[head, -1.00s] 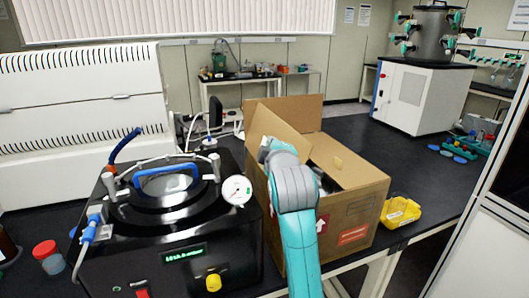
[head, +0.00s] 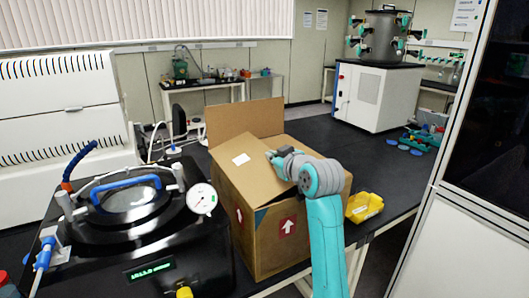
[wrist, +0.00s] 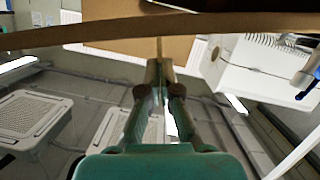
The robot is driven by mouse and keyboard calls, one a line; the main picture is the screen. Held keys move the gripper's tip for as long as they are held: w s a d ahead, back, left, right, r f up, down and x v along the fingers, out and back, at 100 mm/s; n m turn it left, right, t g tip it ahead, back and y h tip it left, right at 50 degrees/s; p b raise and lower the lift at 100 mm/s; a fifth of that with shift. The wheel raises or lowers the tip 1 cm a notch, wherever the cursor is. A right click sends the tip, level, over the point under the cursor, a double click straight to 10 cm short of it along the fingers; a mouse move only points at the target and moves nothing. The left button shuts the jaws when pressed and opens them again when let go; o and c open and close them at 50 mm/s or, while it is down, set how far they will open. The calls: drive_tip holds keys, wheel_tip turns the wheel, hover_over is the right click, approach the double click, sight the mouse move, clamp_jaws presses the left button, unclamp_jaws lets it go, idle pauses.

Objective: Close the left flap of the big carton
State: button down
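The big brown carton (head: 262,247) stands on the black bench in the head view. Its left flap (head: 228,178), with a white label, leans inward over the opening at a shallow tilt. Its back flap (head: 246,119) stands upright. My gripper (head: 270,155) is at the left flap's inner edge; whether it touches is unclear. My arm hides much of the carton's right side. A brown cardboard edge (wrist: 90,33) crosses the top of that view.
A black vacuum device (head: 130,225) with a gauge and hoses stands close to the carton's left. A yellow tray (head: 363,207) lies to its right. A tall white-framed cabinet (head: 425,235) stands at the right. The bench behind the carton has free room.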

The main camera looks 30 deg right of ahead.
drive_tip(key=shift+d+f+m+y, duration=0.25)
drive_tip(key=shift+d+f+m, duration=0.35)
drive_tip(key=shift+f, duration=0.25)
drive_tip(key=shift+d+f+m+y, duration=0.25)
drive_tip(key=shift+d+f+m, duration=0.2)
drive_tip(key=shift+f+m, duration=0.35)
drive_tip(key=shift+f, duration=0.1)
